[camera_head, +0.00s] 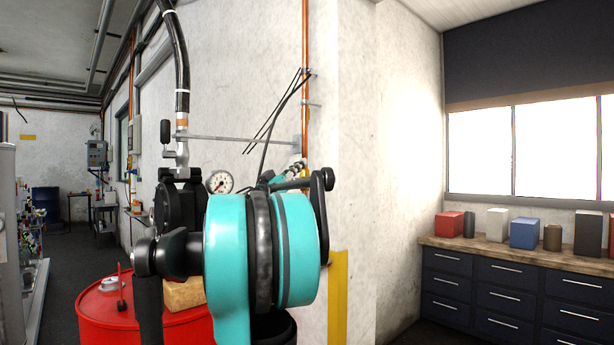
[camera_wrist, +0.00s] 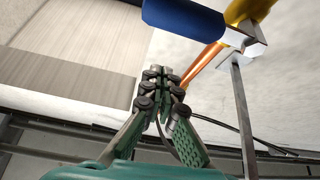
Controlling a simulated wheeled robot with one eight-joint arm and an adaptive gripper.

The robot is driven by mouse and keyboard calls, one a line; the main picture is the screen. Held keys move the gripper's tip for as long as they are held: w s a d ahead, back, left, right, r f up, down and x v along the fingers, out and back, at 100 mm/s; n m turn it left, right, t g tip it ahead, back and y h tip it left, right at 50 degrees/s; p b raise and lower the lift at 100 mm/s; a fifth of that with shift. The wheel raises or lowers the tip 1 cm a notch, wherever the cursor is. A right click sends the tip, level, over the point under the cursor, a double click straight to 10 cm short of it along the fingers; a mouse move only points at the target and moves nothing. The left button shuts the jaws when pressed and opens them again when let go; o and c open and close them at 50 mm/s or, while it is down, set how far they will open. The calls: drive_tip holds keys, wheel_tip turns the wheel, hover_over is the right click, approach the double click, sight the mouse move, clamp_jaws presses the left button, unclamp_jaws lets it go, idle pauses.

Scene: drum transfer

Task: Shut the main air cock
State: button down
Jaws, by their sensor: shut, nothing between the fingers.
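In the wrist view a blue lever handle (camera_wrist: 185,17) enters at the top and joins a metal fitting (camera_wrist: 243,40) next to a yellow pipe piece (camera_wrist: 248,10). This looks like the air cock; its far parts are cut off by the frame. A copper pipe (camera_wrist: 205,60) runs below it. My gripper (camera_wrist: 160,72) is shut and empty, its tips below the blue handle and apart from it in the picture. In the head view my gripper (camera_head: 292,170) shows small beside the wall's copper pipe (camera_head: 305,60); I cannot make out the blue handle there.
My teal arm covers the middle of the head view. A pressure gauge (camera_head: 220,182) and a black hose (camera_head: 181,60) are on the wall. A red drum (camera_head: 100,310) stands at lower left. A drawer bench (camera_head: 500,285) with boxes stands at right.

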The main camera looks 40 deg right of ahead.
drive_tip(key=w+v, duration=0.1)
drive_tip(key=v, duration=0.8)
drive_tip(key=shift+s+a+f, duration=0.2)
drive_tip(key=shift+a+f, duration=0.1)
drive_tip(key=shift+f, duration=0.1)
